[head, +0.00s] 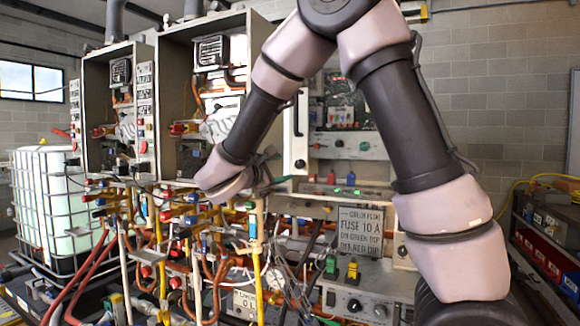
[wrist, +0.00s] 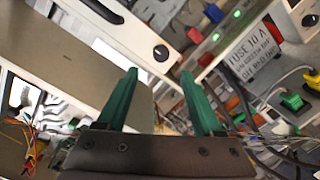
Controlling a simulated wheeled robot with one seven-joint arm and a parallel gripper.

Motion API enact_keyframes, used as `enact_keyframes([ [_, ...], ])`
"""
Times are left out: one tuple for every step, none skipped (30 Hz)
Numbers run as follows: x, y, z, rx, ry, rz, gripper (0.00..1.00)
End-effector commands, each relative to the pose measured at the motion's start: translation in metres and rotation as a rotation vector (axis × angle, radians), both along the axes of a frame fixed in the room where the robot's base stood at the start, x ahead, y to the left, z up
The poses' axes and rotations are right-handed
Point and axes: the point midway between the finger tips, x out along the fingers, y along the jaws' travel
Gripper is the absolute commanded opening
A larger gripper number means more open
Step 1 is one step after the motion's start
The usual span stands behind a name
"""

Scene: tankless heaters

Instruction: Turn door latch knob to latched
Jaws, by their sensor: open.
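A narrow white door (head: 296,130) stands edge-on near the middle of the head view, with a dark bar handle on its upper part. A small round black knob (head: 299,164) sits low on it. In the wrist view, the white door (wrist: 125,28) runs diagonally across the top, and the black knob (wrist: 161,52) is near its lower end. My gripper (wrist: 159,73) is open, with its two green fingers apart and nothing between them. The knob appears just beyond the fingertips, apart from them. Its pointer direction is too small to tell. In the head view, my forearm and wrist partly hide the gripper.
A control panel with lit buttons (head: 351,178) and a "FUSE 10 A" sign (head: 361,232) lie right of the door. Open heater cabinets (head: 180,90) stand left. Pipes, valves and cables crowd the space below. A caged white tank (head: 55,200) stands far left.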

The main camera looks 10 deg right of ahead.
Motion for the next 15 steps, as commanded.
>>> enact_keyframes([
  [0.007,-0.008,0.000,-0.001,0.000,-0.006,0.68],
  [0.012,-0.012,0.000,-0.001,0.000,-0.004,0.68],
  [0.018,-0.017,0.000,-0.001,-0.001,-0.005,0.68],
  [0.023,-0.022,0.000,0.000,0.000,-0.006,0.68],
  [0.027,-0.026,0.000,0.000,0.000,-0.006,0.68],
  [0.033,-0.030,0.000,-0.001,0.001,-0.005,0.68],
  [0.036,-0.034,0.000,0.001,0.001,-0.006,0.68],
  [0.040,-0.037,0.000,0.001,0.001,-0.005,0.68],
  [0.044,-0.041,0.000,0.001,0.001,-0.004,0.68],
  [0.048,-0.044,0.000,0.001,0.001,-0.004,0.68],
  [0.051,-0.046,0.000,0.000,0.001,-0.004,0.68],
  [0.054,-0.049,0.000,0.000,0.000,-0.003,0.68],
  [0.056,-0.051,0.000,0.000,0.000,-0.003,0.68],
  [0.058,-0.052,0.000,0.001,0.000,-0.003,0.68],
  [0.060,-0.054,0.000,0.001,0.001,-0.002,0.68],
])
